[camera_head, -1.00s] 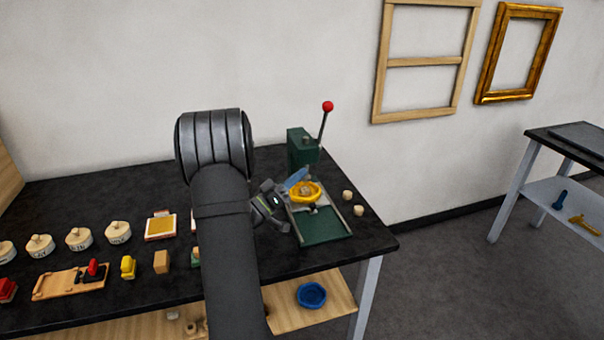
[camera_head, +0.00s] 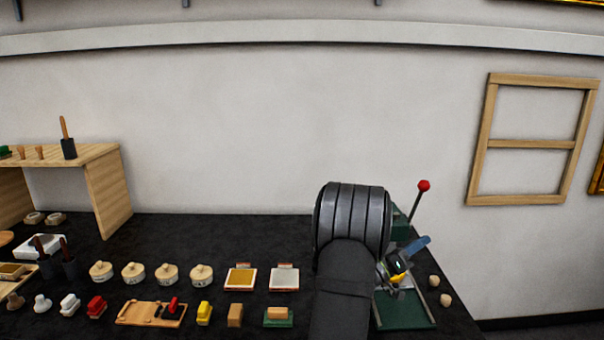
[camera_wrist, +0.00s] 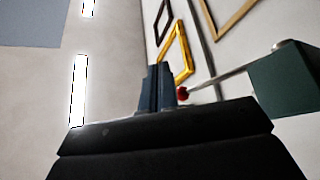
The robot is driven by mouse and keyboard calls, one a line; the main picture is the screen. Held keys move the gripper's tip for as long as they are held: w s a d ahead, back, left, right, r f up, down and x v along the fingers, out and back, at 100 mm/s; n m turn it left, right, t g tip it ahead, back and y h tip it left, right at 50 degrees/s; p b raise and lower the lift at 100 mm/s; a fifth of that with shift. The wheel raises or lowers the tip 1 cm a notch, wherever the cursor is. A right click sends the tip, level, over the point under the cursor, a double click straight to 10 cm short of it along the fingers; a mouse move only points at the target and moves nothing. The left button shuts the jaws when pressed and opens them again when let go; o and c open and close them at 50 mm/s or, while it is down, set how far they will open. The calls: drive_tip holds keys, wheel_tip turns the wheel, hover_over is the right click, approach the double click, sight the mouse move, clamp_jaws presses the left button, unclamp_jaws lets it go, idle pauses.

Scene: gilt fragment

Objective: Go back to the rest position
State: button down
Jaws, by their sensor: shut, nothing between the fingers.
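My gripper (camera_head: 424,241) is at the right of the bench, just above the green press, its blue fingers pointing up and to the right. In the wrist view the two blue fingers (camera_wrist: 161,88) stand side by side, shut with nothing between them. My dark arm hides part of the press. A bit of a yellow ring (camera_head: 398,278) shows behind the wrist, over the press base (camera_head: 405,312); most of it is hidden.
The press lever with a red knob (camera_head: 424,186) rises close beside my gripper. Two small pale knobs (camera_head: 440,290) lie to the right. Stamps, lidded pots (camera_head: 167,274) and pads (camera_head: 240,278) line the bench to the left. A wooden shelf (camera_head: 108,190) stands far left.

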drive_tip(key=shift+s+d+f, duration=0.1)
drive_tip(key=shift+s+f, duration=0.05)
drive_tip(key=shift+f, duration=0.3)
drive_tip(key=shift+s+d+f, duration=0.1)
drive_tip(key=shift+s+f, duration=0.05)
drive_tip(key=shift+f, duration=0.25)
drive_tip(key=a, duration=0.9)
drive_tip(key=d, duration=0.9)
drive_tip(key=shift+w+r+n+t+y, duration=0.5)
drive_tip(key=shift+w+r+n, duration=0.6)
drive_tip(key=shift+r, duration=0.8)
drive_tip(key=shift+w+r+n+t+y, duration=0.3)
drive_tip(key=shift+w+r+n+y, duration=0.25)
drive_tip(key=shift+w+r+n, duration=0.95)
drive_tip(key=shift+w+r+n+t+y, duration=0.5)
drive_tip(key=shift+r+n, duration=0.4)
drive_tip(key=shift+r, duration=1.35)
